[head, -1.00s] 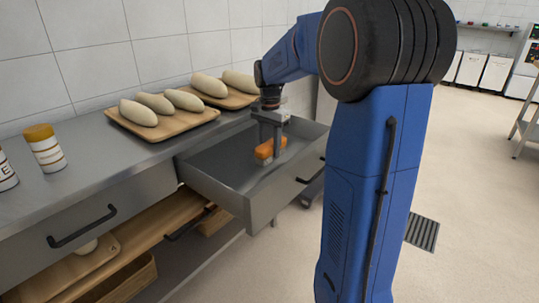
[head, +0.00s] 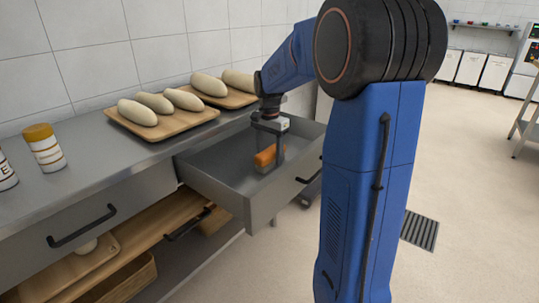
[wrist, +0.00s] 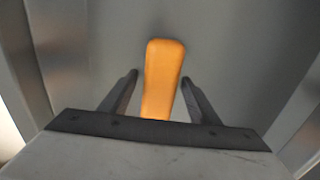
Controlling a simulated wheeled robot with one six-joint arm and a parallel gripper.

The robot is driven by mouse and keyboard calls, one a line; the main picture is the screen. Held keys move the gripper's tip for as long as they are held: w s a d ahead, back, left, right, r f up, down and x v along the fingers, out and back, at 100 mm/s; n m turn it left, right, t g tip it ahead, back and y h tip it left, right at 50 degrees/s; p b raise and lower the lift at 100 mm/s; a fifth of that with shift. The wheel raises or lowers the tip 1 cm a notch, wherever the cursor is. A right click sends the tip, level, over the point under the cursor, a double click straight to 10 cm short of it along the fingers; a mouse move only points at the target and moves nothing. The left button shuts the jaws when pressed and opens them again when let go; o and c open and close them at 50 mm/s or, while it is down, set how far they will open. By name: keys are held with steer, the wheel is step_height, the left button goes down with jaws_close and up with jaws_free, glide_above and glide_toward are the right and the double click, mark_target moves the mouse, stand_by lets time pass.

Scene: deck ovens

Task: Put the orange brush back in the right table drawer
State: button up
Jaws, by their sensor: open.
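The orange brush (head: 265,156) is inside the open right table drawer (head: 222,191). In the wrist view the brush (wrist: 163,75) shows as a smooth orange shape on the grey drawer floor. My gripper (head: 268,158) reaches down into the drawer. Its two fingers (wrist: 160,85) stand apart on either side of the brush, with a visible gap on each side. The lower end of the brush is hidden behind the gripper body in the wrist view.
Wooden boards with pale dough loaves (head: 185,100) lie on the counter behind the drawer. A jar with a yellow lid (head: 45,148) stands at left. The left drawer (head: 90,222) is shut. A lower shelf holds wooden boards and a box (head: 125,285).

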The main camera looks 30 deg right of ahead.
mark_target(270, 150)
step_height(270, 150, up, 12)
steer(key=shift+r, duration=0.15)
stand_by(0.4)
stand_by(0.5)
